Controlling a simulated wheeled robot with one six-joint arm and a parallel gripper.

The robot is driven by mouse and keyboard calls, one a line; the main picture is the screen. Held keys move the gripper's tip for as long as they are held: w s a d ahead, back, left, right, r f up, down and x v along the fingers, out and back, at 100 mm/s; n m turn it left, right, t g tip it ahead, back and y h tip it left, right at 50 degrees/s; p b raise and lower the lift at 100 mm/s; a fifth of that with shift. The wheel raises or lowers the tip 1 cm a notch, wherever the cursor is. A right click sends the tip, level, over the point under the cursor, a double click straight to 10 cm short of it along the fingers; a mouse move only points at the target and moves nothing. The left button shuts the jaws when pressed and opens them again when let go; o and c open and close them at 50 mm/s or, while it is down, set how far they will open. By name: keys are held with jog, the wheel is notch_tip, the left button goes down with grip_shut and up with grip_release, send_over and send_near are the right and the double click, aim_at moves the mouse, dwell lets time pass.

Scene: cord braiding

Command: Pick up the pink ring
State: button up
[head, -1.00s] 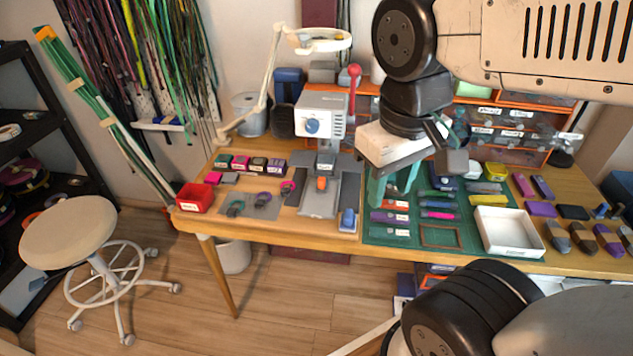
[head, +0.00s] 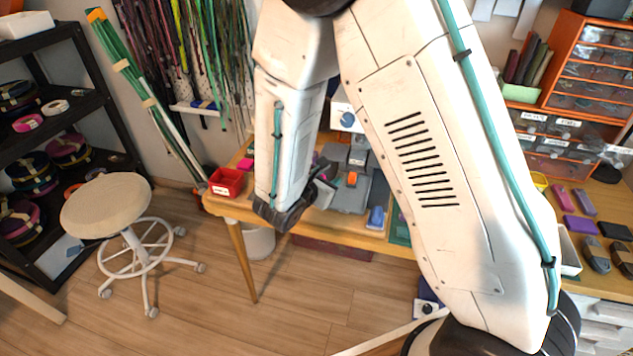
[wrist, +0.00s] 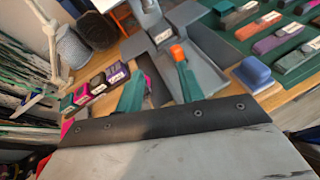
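My gripper shows in the wrist view (wrist: 160,92) with its two teal fingers apart. No object is clearly held between them. A small pink piece (wrist: 146,80) shows beside the left finger, mostly hidden by it; it may be the pink ring on the worktable, but I cannot tell its full shape. In the head view my arm covers that part of the table, and the fingers cannot be made out.
The grey press (head: 350,190) with an orange part (wrist: 177,53) stands close by the fingers. A blue block (wrist: 253,74) is to the right, and labelled boxes (wrist: 98,84) are to the left. A red bin (head: 226,182) sits at the table's left end. A stool (head: 106,206) stands in front.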

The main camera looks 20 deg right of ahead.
jog(key=a+f+n, duration=0.1)
jog(key=f, duration=0.1)
jog(key=a+f+n+t+y, duration=0.1)
jog(key=a+f+n, duration=0.1)
jog(key=w+a+f+n+t+y, duration=0.1)
jog(key=a+f, duration=0.1)
jog(key=f, duration=0.1)
jog(key=shift+w+f+n+y, duration=0.25)
jog(key=shift+f+n+y, duration=0.05)
jog(key=shift+f+n, duration=0.1)
jog(key=x, duration=0.7)
jog(key=shift+w+r, duration=0.15)
jog(key=shift+w, duration=0.15)
jog(key=c, duration=0.7)
